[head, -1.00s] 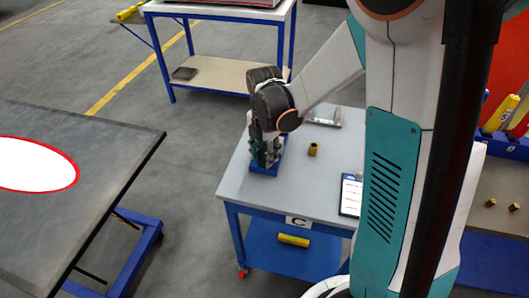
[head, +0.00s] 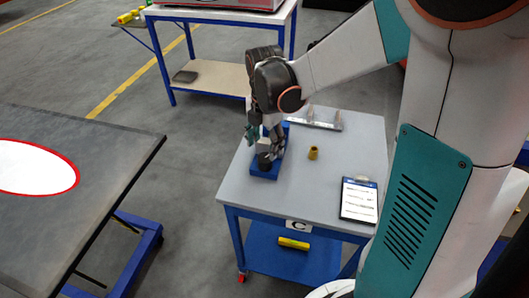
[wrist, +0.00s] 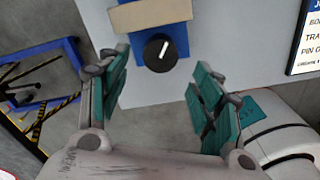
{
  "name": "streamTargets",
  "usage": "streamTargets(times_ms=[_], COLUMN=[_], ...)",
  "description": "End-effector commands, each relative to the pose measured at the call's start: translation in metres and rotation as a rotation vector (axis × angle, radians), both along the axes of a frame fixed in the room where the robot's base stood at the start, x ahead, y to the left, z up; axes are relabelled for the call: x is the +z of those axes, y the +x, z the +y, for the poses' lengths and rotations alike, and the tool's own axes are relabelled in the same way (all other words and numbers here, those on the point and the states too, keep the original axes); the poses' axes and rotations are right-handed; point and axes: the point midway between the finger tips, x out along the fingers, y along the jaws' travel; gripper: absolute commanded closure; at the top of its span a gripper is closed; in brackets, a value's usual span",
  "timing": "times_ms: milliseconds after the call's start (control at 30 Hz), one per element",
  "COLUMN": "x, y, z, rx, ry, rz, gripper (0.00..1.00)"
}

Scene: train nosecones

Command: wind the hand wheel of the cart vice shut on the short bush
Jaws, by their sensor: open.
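The cart vice has a blue base (head: 257,172) and stands near the left edge of the cart top. Its hand wheel (wrist: 160,53) is a round black knob with a white mark, on the vice's near side below a tan jaw block (wrist: 150,14). My gripper (wrist: 160,70) is open, with its teal fingers apart to the left and right of the knob, and nothing shows between their pads. In the head view my gripper (head: 265,143) hangs over the vice and partly hides it. A brass-coloured bush (head: 313,153) stands on the cart right of the vice. Any bush inside the jaws is hidden.
A clipboard (head: 359,199) lies on the cart (head: 300,190) at the right, and a grey metal bracket (head: 316,119) lies at the back. A yellow cylinder (head: 293,243) is on the lower shelf. A dark table (head: 100,160) stands at the left across a floor gap.

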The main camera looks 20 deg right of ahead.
Motion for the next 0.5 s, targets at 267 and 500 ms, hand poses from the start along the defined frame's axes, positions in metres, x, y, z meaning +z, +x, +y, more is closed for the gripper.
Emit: streamTargets(times_ms=[267, 500], x=[0.047, 0.061], y=[0.000, 0.000], z=[0.000, 0.000], rx=[0.000, 0.000], ry=[0.000, 0.000], rz=[0.000, 0.000], gripper=[0.41, 0.41])
